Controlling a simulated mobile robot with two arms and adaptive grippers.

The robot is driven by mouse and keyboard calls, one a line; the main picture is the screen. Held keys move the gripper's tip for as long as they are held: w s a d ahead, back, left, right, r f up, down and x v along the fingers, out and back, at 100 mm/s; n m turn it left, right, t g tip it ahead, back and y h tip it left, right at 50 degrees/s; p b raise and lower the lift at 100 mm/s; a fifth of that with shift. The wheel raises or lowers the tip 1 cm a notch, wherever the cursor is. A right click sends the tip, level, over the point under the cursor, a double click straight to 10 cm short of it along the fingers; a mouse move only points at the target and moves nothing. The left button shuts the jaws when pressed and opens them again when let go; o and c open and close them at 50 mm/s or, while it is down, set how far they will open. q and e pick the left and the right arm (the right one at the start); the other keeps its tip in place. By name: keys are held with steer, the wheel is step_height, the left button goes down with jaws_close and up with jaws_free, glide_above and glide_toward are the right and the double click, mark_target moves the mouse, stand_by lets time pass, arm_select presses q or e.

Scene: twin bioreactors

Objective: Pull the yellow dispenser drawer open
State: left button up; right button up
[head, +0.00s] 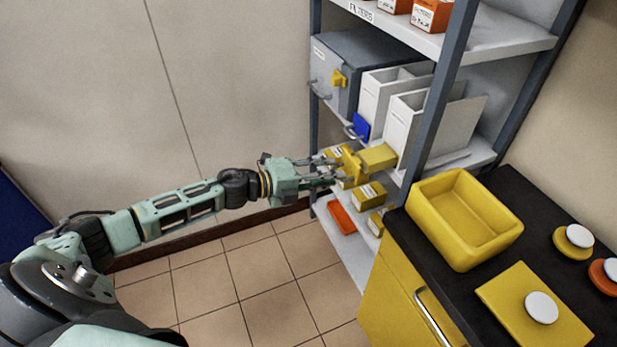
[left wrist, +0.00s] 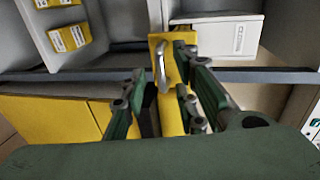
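The yellow dispenser drawer (head: 377,158) stands partly out of a white dispenser housing (head: 410,128) on the middle shelf. Its yellow front carries a metal handle, which shows in the left wrist view (left wrist: 163,63). My left gripper (head: 330,171) is at the drawer front. In the left wrist view its fingers (left wrist: 162,82) are apart, with the handle in the gap between them. I see no clear finger contact with the handle. The far part of the drawer is hidden inside the housing. My right gripper is in neither view.
A blue drawer front (head: 361,127) sits beside the yellow one, and a grey cabinet (head: 345,70) is behind. Yellow boxes (head: 369,194) and an orange tray (head: 341,217) lie lower. A black counter (head: 495,255) with a yellow bin (head: 452,255) stands right. Floor is clear.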

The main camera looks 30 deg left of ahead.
arm_select(q)
steer(key=v, duration=1.1)
steer(key=shift+s+a, duration=0.1)
steer(key=s+a+f+n+t+y, duration=0.1)
steer(key=a+f+n+y, duration=0.3)
steer(key=f, duration=0.5)
steer(key=s+a+f+n+y, duration=0.1)
steer(key=a+f+n+y, duration=0.1)
steer(key=a+f+n, duration=0.55)
steer(key=s+f+n+g+y, duration=0.2)
steer(key=s+f, duration=0.3)
steer(key=f, duration=0.4)
steer(key=s+f+n+g+y, duration=0.15)
steer(key=s+f, duration=0.25)
steer(key=f, duration=0.5)
steer(key=s+d+f+n+g, duration=0.3)
steer(key=s+d+f+n, duration=0.25)
steer(key=s+f, duration=0.7)
steer(key=s+d+f+n+g, duration=0.1)
steer(key=s+d+f+g, duration=0.1)
steer(key=s+d+f, duration=0.2)
steer(key=s+d+f+n+g, duration=0.1)
steer(key=s+d+f+g, duration=0.2)
steer(key=s+d, duration=0.8)
steer(key=s+f, duration=0.1)
steer(key=s, duration=0.5)
steer(key=shift+n+g, duration=0.35)
